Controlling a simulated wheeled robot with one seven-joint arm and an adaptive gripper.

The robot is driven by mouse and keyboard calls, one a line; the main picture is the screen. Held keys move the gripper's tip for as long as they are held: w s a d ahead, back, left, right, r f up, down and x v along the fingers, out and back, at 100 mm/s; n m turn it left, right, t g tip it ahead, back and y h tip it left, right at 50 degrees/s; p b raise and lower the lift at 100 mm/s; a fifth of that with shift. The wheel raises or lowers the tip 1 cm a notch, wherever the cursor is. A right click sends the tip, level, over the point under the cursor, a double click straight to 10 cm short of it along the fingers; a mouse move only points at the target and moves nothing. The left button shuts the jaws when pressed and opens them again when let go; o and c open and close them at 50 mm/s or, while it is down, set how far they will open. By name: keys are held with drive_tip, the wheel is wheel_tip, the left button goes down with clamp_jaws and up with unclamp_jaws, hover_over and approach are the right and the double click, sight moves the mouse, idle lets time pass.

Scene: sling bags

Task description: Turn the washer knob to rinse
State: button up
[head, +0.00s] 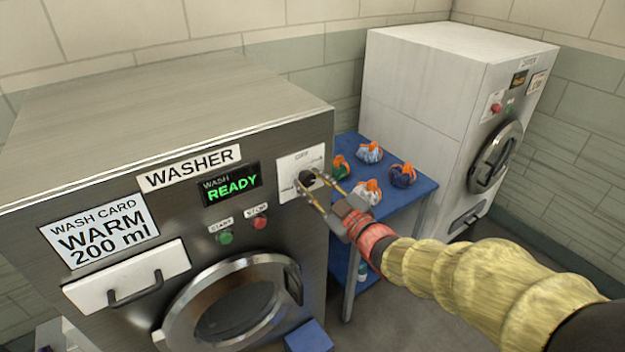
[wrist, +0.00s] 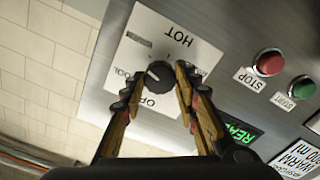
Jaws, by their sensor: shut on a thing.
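The washer (head: 110,140) is a steel machine at the left of the head view. Its black knob (wrist: 155,78) sits on a white dial plate (wrist: 180,50) at the right of its front panel. The plate shows HOT, COOL and OFF, upside down in the wrist view; another label is partly covered by a finger. I cannot make out a rinse label. My gripper (head: 317,187) is shut on the knob, one finger on each side, as the wrist view also shows (wrist: 158,85). A white mark on the knob points toward the lower left there.
Green start (head: 225,237) and red stop (head: 260,222) buttons sit left of the plate, under a display (head: 231,184) reading WASH READY. A blue table (head: 407,200) with several small bags stands between the washer and a white machine (head: 420,90).

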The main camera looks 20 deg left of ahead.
drive_tip(key=m+p, duration=0.1)
drive_tip(key=m, duration=0.2)
drive_tip(key=shift+m+p, duration=0.4)
drive_tip(key=m+p, duration=0.2)
drive_tip(key=m, duration=0.1)
drive_tip(key=shift+m, duration=0.3)
drive_tip(key=m+p, duration=0.2)
drive_tip(key=m, duration=0.1)
drive_tip(key=shift+f+m, duration=0.1)
drive_tip(key=shift+m, duration=0.3)
drive_tip(key=m+p, duration=0.2)
drive_tip(key=m, duration=0.1)
drive_tip(key=shift+m, duration=0.3)
drive_tip(key=m+p, duration=0.3)
drive_tip(key=m, duration=0.3)
drive_tip(key=m+p, duration=0.3)
drive_tip(key=m, duration=0.3)
drive_tip(key=shift+f+m, duration=0.1)
drive_tip(key=shift+m, duration=0.2)
drive_tip(key=o, duration=1.2)
drive_tip(key=shift+c, duration=0.2)
